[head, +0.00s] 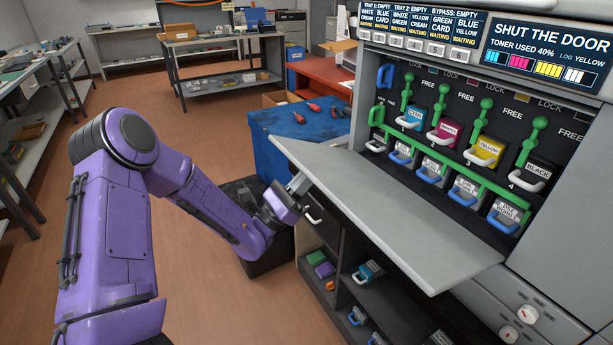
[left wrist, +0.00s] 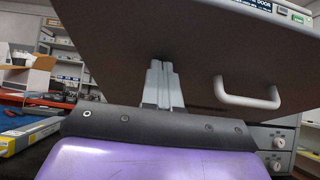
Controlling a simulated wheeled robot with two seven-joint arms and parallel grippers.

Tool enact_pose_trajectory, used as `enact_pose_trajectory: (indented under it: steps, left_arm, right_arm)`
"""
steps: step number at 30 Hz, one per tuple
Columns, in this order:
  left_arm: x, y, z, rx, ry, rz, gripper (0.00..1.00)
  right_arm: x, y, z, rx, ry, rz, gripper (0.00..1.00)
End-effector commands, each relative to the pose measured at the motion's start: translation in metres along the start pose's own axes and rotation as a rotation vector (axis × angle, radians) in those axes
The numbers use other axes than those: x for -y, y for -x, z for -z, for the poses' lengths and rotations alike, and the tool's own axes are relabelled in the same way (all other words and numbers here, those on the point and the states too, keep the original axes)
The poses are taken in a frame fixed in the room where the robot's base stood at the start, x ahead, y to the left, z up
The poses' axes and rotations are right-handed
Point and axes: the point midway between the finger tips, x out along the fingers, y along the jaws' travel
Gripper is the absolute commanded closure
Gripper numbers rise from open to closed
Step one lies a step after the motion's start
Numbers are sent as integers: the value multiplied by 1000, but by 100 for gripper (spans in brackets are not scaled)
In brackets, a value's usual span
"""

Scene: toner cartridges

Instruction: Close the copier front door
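The copier front door (head: 400,205) is a grey panel hanging open, folded down and lying nearly flat in front of the toner bay. My left gripper (head: 299,183) is at the door's left edge, partly hidden by it. In the left wrist view, the gripper's fingers (left wrist: 161,82) are together with nothing visible between them. They point up at the dark outer face of the door (left wrist: 190,45); whether they touch it I cannot tell. A pale door handle (left wrist: 247,96) is right of the fingers. My right gripper is not in view.
The open bay holds cyan (head: 410,116), magenta, yellow (head: 487,150) and black cartridges, with green levers above. The display (head: 547,58) reads "SHUT THE DOOR". A blue-topped table (head: 275,121) with red-handled tools stands behind the door. Dark shelves (head: 395,290) are below it.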

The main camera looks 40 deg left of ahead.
Motion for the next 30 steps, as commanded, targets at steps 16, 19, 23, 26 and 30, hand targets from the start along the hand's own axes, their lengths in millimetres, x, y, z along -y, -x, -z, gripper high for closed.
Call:
enact_pose_trajectory:
  steps: [16,19,23,26,30]
  left_arm:
    - [0,-54,-25,3,-1,1,100]
    - [0,-60,-27,3,-2,2,100]
    - [0,-88,-34,2,-3,4,100]
    - [1,-108,-36,2,-2,4,100]
    - [0,-119,-33,1,-2,1,100]
  right_arm:
    - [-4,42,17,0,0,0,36]
    - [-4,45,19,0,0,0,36]
    - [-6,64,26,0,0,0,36]
    - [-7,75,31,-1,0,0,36]
    - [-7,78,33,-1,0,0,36]
